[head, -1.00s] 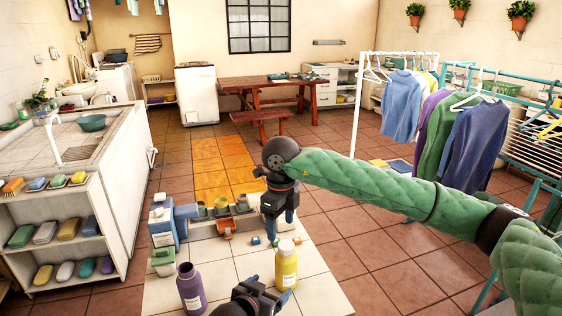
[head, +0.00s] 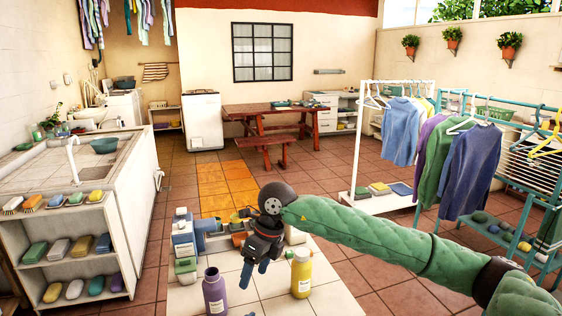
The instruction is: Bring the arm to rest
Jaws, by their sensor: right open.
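My right arm (head: 375,237) in its green padded sleeve comes in from the right. My right gripper (head: 254,270) hangs with its blue fingers pointing down over the white tiled top (head: 333,300). It is open, with nothing seen between the fingers. It appears between a purple bottle (head: 215,294) and a yellow bottle (head: 301,275), both upright; I cannot tell its exact height above the top. My left gripper is not in view.
A sink counter with shelves of soaps and brushes (head: 70,225) is at left. Clothes racks (head: 358,150) stand at right. Open floor (head: 330,170) lies beyond.

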